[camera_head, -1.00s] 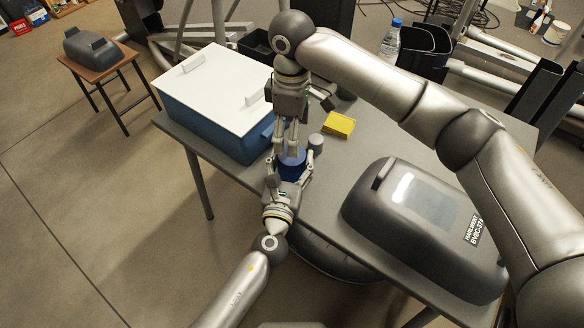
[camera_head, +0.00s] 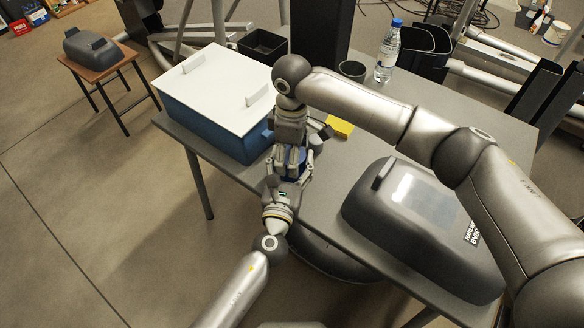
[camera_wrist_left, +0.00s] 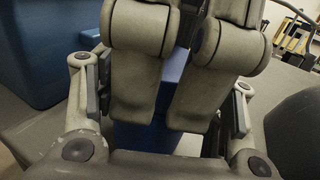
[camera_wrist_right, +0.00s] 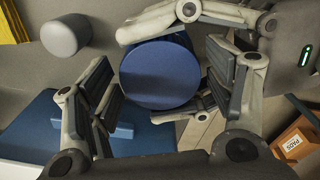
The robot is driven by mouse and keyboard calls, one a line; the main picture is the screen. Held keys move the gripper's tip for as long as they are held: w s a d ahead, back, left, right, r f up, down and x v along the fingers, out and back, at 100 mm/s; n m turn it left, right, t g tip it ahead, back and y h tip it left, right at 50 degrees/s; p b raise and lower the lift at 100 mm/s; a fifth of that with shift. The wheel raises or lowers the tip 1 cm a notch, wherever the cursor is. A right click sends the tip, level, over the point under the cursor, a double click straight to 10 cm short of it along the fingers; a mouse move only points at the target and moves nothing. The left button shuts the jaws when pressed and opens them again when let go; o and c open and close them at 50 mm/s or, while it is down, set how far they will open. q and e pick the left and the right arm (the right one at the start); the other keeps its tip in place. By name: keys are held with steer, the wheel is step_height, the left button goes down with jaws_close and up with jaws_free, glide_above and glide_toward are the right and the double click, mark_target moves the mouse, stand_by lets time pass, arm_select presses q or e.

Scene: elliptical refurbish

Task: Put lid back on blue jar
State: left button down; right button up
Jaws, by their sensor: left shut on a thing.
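The blue jar (camera_head: 292,156) is upright at the table's near edge, mostly hidden by both grippers. My left gripper (camera_head: 289,172) is shut around its sides; in the left wrist view the jar (camera_wrist_left: 145,137) is between the side fingers. My right gripper (camera_head: 292,162) points down over the jar from above. In the right wrist view a round, flat blue top (camera_wrist_right: 160,73) lies between its spread fingers, with a gap on the left. I cannot tell whether that top is the lid or the jar itself.
A small grey cylinder (camera_wrist_right: 65,35) and a yellow block (camera_head: 342,127) stand close by. A blue box with a white lid (camera_head: 215,82) is left, a dark grey case (camera_head: 425,225) right. A bottle (camera_head: 387,52) and dark cup (camera_head: 352,70) stand behind.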

steer(key=c, duration=0.9)
steer(key=m, duration=0.3)
steer(key=o, duration=1.1)
steer(key=shift+a+r, duration=0.1)
